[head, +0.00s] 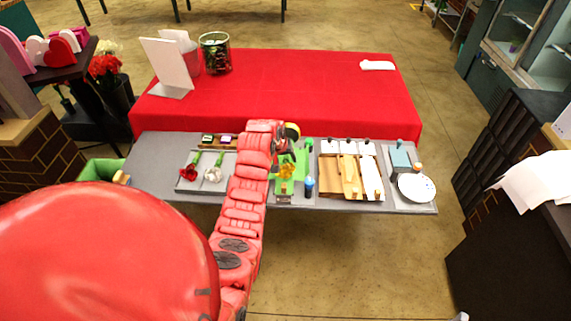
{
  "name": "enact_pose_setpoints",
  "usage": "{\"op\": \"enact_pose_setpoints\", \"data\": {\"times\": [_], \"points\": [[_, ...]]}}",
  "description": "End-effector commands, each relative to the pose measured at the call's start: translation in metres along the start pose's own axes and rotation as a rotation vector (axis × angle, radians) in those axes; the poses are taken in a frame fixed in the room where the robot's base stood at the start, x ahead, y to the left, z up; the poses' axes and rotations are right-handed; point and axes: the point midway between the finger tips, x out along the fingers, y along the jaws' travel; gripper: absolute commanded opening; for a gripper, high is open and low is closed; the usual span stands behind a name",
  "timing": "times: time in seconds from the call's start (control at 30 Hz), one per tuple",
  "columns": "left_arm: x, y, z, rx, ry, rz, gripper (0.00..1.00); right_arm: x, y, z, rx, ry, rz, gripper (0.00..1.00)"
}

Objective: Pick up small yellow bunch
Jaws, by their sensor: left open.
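The small yellow bunch (287,171) shows as an orange-yellow head with green around it, on the grey work table (150,160). My left arm reaches over the table from the lower left. My left gripper (284,156) is open, just behind the yellow head and very close to it. The arm's end and the green parts overlap in the picture, so I cannot tell whether the fingers touch the bunch or stand around its stem. My right gripper is out of view.
A red bunch (189,171) and a white bunch (213,174) lie left of my arm. Right of the yellow bunch are a small blue bottle (309,186), wrapping sheets (349,176) and a white plate (416,187). A red-covered table (310,90) stands behind.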

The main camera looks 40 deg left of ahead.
Motion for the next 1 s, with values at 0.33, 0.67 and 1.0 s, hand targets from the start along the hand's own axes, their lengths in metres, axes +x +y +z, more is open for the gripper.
{"op": "enact_pose_setpoints", "data": {"times": [0.33,0.67,1.0], "points": [[0.0004,0.0,0.0005,0.0,-0.001,0.0,0.33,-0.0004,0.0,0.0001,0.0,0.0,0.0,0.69],[0.0004,0.0,0.0007,0.0,-0.002,0.0,0.0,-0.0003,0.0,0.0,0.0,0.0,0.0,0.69],[0.0,0.0001,0.0004,0.0,-0.001,0.0,0.0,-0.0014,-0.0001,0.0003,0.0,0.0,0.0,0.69]]}}
